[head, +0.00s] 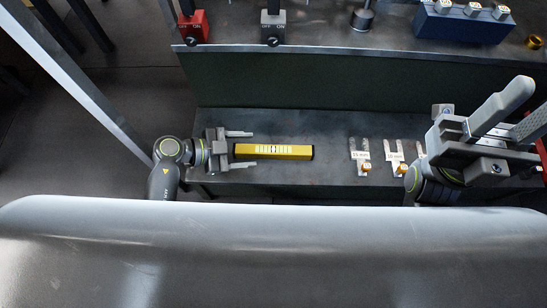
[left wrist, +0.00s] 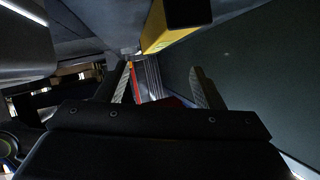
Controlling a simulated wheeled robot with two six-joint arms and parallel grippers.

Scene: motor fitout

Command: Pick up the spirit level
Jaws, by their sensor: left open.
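The spirit level (head: 273,152) is a yellow bar with dark ends and pale markings, lying flat on the lower grey bench shelf in the head view. My left gripper (head: 248,149) is open at its left end, with one finger on the far side and one on the near side. The level's left end lies between the fingertips, and I see no grip on it. In the left wrist view the yellow level (left wrist: 166,28) shows at the top, beyond the spread fingers (left wrist: 163,85). My right gripper (head: 535,98) is at the right, fingers apart and empty.
Two slotted metal plates (head: 361,155) (head: 393,150) with tags lie right of the level. The raised back shelf carries a red switch box (head: 194,26), a grey switch box (head: 273,27) and a blue block (head: 465,24). The shelf between level and plates is clear.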

